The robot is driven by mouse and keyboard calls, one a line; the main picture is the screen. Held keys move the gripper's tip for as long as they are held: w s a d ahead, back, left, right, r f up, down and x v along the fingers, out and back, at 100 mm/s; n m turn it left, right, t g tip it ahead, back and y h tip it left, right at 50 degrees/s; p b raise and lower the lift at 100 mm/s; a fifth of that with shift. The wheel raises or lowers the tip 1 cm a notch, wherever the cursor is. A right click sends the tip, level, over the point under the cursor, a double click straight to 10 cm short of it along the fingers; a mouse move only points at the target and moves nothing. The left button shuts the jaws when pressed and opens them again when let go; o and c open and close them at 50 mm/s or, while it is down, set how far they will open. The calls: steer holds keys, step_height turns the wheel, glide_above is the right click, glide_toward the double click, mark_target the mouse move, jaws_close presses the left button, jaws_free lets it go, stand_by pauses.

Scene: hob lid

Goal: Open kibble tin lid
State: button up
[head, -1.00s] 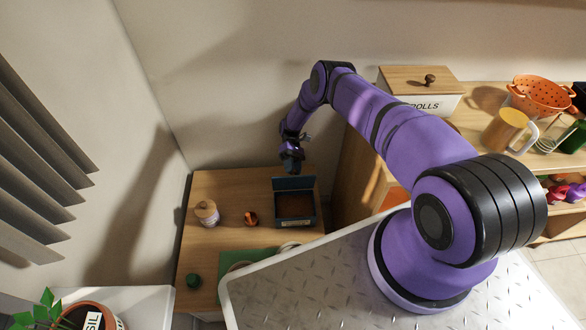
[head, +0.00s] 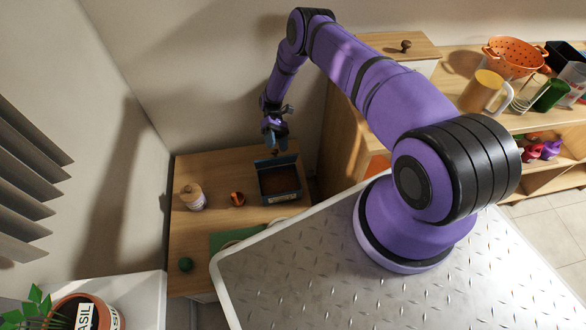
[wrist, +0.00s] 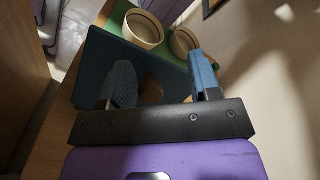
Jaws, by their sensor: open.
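The kibble tin (head: 281,198) is a dark blue box with brown contents and a pale front label, on the low wooden cabinet. Its blue lid (head: 275,162) stands raised along the back edge, so the tin is open. My gripper (head: 275,144) is just above and behind the raised lid, fingers pointing down. In the wrist view my gripper (wrist: 163,72) is open, with the blue lid (wrist: 105,50) beyond its fingers. A round brown knob (wrist: 152,90) shows between the fingers; I cannot tell whether they touch it.
A wooden-lidded jar (head: 194,197), a small orange-and-dark item (head: 237,199) and a green round object (head: 185,264) share the cabinet top. Two bowls (wrist: 143,28) sit on a green mat (wrist: 120,17). A taller wooden cabinet (head: 343,130) stands close on the right, with the wall behind.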

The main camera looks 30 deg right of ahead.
steer(key=s+r, duration=0.1)
steer(key=s, duration=1.2)
steer(key=shift+s+a+r, duration=0.15)
steer(key=shift+s+a, duration=0.05)
steer(key=shift+s, duration=0.2)
